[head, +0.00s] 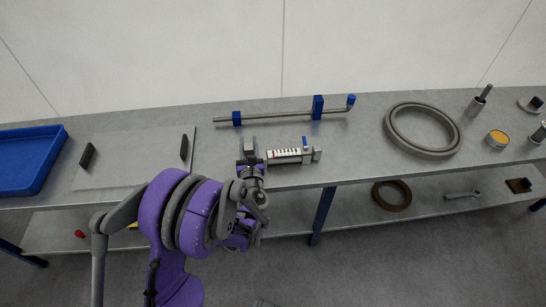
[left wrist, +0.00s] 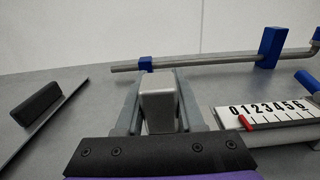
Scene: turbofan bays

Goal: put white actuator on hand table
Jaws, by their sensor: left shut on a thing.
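The white actuator seems to be the pale device with a numbered white scale (head: 285,156), a red pointer and a blue lever, lying on the upper shelf of the metal bench. It also shows at the right of the left wrist view (left wrist: 275,115). My left gripper (head: 249,158) is at its left end, shut on a pale grey block (left wrist: 158,103). I cannot tell whether this block is part of the actuator, as the fingers hide the join. No thing is plainly marked as the hand table. My right gripper is not in view.
A flat grey board with two black handles (head: 120,160) lies left of my arm, beside a blue tray (head: 30,160). Behind the actuator is a rod with blue blocks (head: 275,116). A large grey ring (head: 391,130) and small parts stand at right. A lower shelf holds a brown ring (head: 379,200).

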